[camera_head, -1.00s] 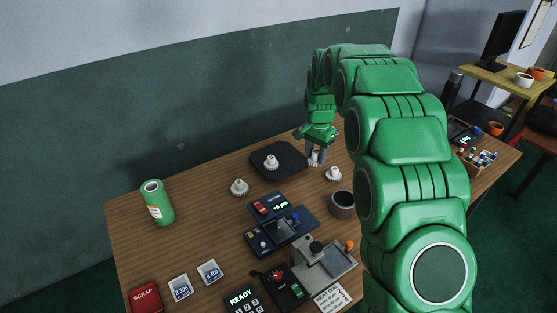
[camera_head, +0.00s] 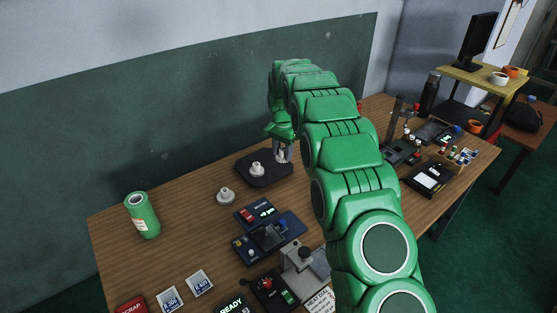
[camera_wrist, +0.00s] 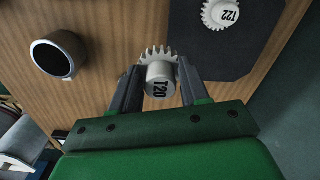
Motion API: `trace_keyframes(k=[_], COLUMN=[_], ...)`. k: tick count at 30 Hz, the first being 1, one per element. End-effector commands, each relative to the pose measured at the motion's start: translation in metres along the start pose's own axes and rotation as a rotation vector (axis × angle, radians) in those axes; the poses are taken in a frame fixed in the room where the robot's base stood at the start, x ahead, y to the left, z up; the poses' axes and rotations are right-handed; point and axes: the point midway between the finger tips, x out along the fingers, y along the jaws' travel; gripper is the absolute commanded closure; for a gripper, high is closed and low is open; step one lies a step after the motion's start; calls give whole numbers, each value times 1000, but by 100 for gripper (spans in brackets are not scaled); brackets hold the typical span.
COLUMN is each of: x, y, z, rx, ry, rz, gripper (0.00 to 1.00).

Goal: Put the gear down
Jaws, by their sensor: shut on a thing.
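My gripper (camera_head: 283,154) is shut on a white gear marked T20 (camera_wrist: 160,76), its teeth showing between the fingers in the wrist view. In the head view it hangs at the right part of the dark mat (camera_head: 274,180), which also shows in the wrist view (camera_wrist: 210,58). A second white gear, marked T22 (camera_wrist: 222,14), stands on the mat to the left of my gripper in the head view (camera_head: 258,170). I cannot tell whether the held gear touches the mat.
A green can (camera_head: 142,216) stands further left. A dark device (camera_head: 268,236) lies in front. A grey cup (camera_wrist: 55,57) shows in the wrist view. My arm hides part of the table.

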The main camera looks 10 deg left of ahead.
Motion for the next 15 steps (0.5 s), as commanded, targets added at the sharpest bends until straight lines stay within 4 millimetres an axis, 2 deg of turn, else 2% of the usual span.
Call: trace_keyframes(k=[15], x=[22], y=[-29], z=[-26], rx=[0], ry=[1], rz=[0], gripper=[85])
